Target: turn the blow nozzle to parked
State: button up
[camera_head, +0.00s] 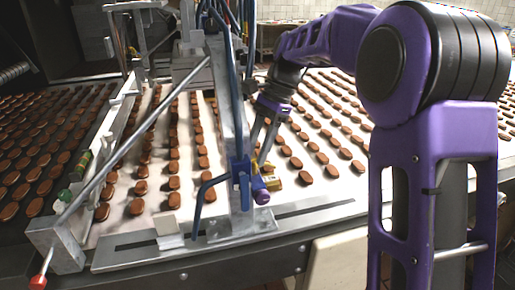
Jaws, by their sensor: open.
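A blue fitting (240,172) is fixed low on the upright metal post, with a bent blue pipe (205,187) curving down to its left. A short blue and purple cylinder (260,190) sticks out at its right, beside yellow parts. I take this assembly to hold the blow nozzle, but I cannot tell which piece it is or its setting. My gripper (262,158) points down just right of the post, above the cylinder. Its two fingers are spread apart. The yellow parts crowd the fingertips, so I cannot tell whether they touch.
Rows of brown biscuits lie on a pale belt (125,212) on both sides of the post. A diagonal metal bar (135,135) crosses at the left. A slotted metal plate (300,217) runs along the front. A red-tipped lever (40,275) is at the lower left.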

jog(key=shift+r, duration=0.1)
jog(key=p+v, duration=0.1)
jog(key=v, duration=1.6)
jog(key=shift+d, duration=0.2)
jog(key=shift+w, duration=0.1)
